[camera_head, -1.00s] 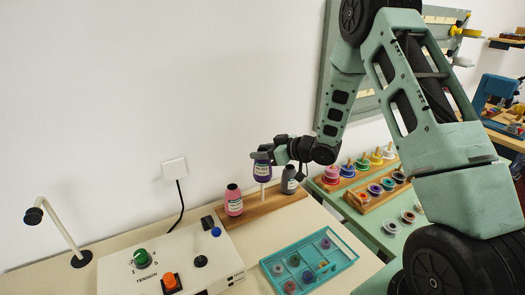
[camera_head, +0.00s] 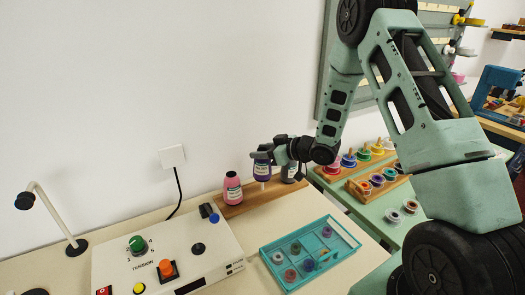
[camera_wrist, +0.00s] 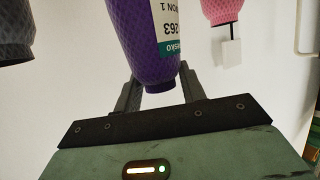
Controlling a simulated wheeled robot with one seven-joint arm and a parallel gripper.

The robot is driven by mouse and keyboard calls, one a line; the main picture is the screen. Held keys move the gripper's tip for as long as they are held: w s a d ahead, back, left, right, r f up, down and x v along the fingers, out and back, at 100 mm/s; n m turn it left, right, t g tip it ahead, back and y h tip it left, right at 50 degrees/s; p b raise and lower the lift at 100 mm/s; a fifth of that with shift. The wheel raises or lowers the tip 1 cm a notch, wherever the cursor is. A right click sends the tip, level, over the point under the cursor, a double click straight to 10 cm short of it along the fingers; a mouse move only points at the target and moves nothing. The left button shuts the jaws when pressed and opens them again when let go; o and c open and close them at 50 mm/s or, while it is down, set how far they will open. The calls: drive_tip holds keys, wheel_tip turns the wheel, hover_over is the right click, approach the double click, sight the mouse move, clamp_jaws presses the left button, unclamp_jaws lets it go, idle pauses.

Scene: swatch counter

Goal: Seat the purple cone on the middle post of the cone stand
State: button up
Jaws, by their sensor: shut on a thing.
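The purple cone (camera_head: 262,170) is in my gripper (camera_head: 269,155), which is shut on its narrow upper end. The cone is upright over the middle of the cone stand (camera_head: 243,204), with a short piece of the white middle post (camera_head: 263,185) showing under it. How far the post goes into the cone is hidden. A pink cone (camera_head: 232,189) is on the stand's left post and a grey cone (camera_head: 290,174) on the right one, partly behind my gripper. In the wrist view the purple cone (camera_wrist: 143,40) sits between both fingers.
A control box (camera_head: 165,250) with knobs stands at front left, beside a bent lamp-like stand (camera_head: 55,215). A teal tray (camera_head: 268,259) of small rings lies in front of the stand. Ring racks (camera_head: 378,182) stand on the green counter at right.

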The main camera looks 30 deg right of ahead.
sight(269, 164)
drive_tip(key=shift+f+b, duration=1.85)
drive_tip(key=shift+f, duration=0.7)
drive_tip(key=o, duration=1.4)
drive_tip(key=b+v, duration=0.2)
drive_tip(key=v, duration=1.5)
drive_tip(key=shift+s+r+b, duration=0.1)
drive_tip(key=shift+s+b, duration=0.1)
drive_tip(key=shift+b, duration=0.1)
drive_tip(key=shift+d, duration=0.1)
